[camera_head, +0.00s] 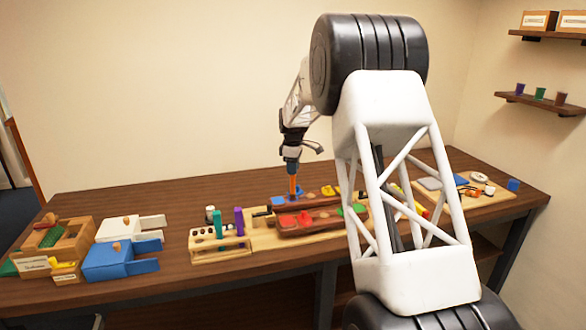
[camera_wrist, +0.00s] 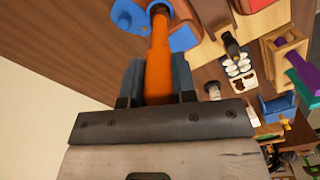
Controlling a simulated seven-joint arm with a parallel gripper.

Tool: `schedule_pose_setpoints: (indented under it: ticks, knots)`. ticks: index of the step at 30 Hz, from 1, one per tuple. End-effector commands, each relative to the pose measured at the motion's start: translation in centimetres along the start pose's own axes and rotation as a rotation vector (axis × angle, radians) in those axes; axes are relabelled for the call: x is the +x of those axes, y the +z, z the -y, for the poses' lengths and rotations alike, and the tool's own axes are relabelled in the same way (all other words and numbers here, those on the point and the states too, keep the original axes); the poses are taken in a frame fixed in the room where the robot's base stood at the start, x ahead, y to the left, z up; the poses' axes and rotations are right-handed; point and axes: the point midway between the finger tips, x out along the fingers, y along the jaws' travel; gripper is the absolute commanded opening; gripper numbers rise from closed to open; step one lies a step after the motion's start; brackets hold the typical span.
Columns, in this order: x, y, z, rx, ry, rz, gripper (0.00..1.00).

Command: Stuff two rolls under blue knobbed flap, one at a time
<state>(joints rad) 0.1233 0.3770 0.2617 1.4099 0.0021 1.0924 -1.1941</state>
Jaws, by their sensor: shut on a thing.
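My gripper (camera_head: 292,180) points down over the dark wooden holder (camera_head: 311,231) in the middle of the table. It is shut on an orange roll (camera_wrist: 160,60), which stands roughly upright between the fingers in the head view. A blue box-like piece (camera_head: 107,263) with a tan knob (camera_head: 116,246) and a side tab sits at the left of the table. I cannot make out a second roll.
A wooden rack (camera_head: 220,245) with teal and purple upright pieces stands left of the holder. A board (camera_head: 480,196) with small parts lies at right. My arm hides part of the table.

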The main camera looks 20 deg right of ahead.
Motion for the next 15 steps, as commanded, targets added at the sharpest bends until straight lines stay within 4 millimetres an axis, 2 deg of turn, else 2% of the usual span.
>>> schedule_pose_setpoints:
  ticks: [15]
  knots:
    - [0.61,0.00,0.00,0.000,0.000,0.000,0.08]
